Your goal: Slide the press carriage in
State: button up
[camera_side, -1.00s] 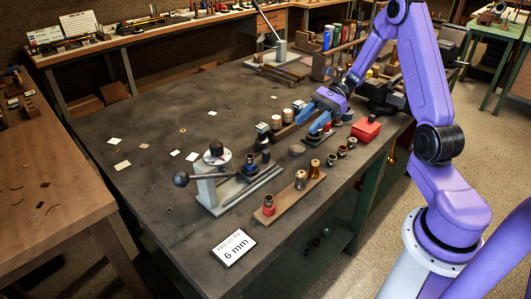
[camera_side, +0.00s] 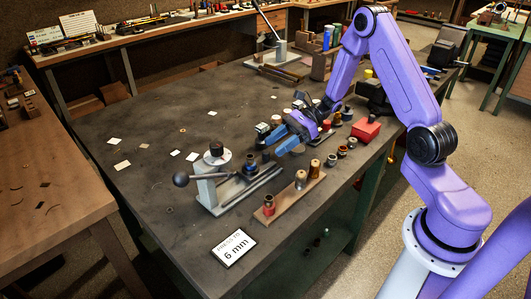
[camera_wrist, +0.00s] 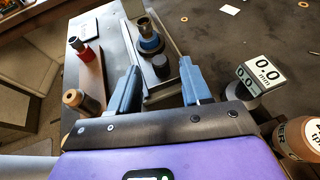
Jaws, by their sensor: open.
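The small press (camera_side: 205,188) stands on the dark bench, with a grey frame, a ball-ended lever (camera_side: 182,179) and a round top. Its carriage sits on the grey rail (camera_side: 262,183), carrying a dark cup with a blue ring (camera_side: 250,163) and a black knob. In the wrist view the blue-ringed cup (camera_wrist: 150,42) and the black knob (camera_wrist: 160,66) show beyond and between my fingers. My gripper (camera_side: 278,145) is open and empty, tilted down towards the carriage from the right. It also shows in the wrist view (camera_wrist: 158,85). Contact with the knob is not visible.
A wooden strip (camera_side: 288,198) with several pegs lies in front of the rail. A gauge reading 0.0 mm (camera_wrist: 264,72) stands beside my gripper. A sign (camera_side: 233,248) reads "PRESS BY 6 mm". A red box (camera_side: 366,129) is at right. The bench's left half is mostly clear.

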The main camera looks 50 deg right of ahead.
aim_at(265, 151)
jog(key=shift+x, duration=2.45)
grip_shut()
jog(key=a, duration=1)
jog(key=shift+a, duration=0.2)
